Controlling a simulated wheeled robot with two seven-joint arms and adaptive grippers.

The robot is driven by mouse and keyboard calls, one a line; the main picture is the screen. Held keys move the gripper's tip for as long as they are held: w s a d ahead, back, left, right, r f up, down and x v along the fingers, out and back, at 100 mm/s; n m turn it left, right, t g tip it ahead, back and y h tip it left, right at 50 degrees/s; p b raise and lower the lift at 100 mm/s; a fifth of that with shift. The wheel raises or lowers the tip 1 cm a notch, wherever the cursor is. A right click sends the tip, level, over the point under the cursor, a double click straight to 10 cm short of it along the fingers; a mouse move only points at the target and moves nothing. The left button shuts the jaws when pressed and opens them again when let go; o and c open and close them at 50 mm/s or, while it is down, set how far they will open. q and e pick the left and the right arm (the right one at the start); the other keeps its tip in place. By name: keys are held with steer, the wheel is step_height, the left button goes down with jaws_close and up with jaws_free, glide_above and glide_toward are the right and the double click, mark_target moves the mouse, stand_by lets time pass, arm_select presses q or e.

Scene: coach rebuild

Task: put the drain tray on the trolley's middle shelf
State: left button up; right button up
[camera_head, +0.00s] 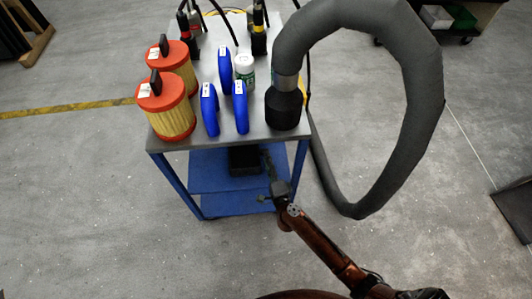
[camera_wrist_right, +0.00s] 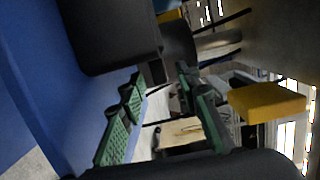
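The drain tray, a black box-like thing (camera_head: 244,161), appears to rest on the trolley's blue middle shelf (camera_head: 207,172), partly hidden under the top's front edge. In the right wrist view the black tray (camera_wrist_right: 105,35) fills the upper left against the blue shelf (camera_wrist_right: 45,85). My right gripper (camera_head: 268,160) reaches in from the front, close by the tray's right side. In the wrist view its green-padded fingers (camera_wrist_right: 158,88) stand apart with nothing seen between them. The tray lies just beyond the fingertips; I cannot tell whether they touch. My left gripper is not in view.
The trolley top (camera_head: 210,133) carries two orange-capped filters (camera_head: 170,112), blue bottles (camera_head: 209,108), a white jar (camera_head: 244,66) and a thick grey hose (camera_head: 425,110) looping down on the right. A blue lower shelf (camera_head: 235,206) lies below. The floor in front is clear.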

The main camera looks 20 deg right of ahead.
steer(key=s, duration=0.3)
steer(key=s+p, duration=0.1)
steer(key=s, duration=0.1)
steer(key=shift+s+a, duration=0.3)
steer(key=shift+s, duration=0.05)
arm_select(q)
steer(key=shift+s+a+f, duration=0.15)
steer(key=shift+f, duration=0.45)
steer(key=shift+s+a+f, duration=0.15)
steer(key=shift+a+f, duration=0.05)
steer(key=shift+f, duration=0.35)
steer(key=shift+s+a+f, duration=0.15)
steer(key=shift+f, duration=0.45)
arm_select(e)
steer(key=shift+s, duration=0.35)
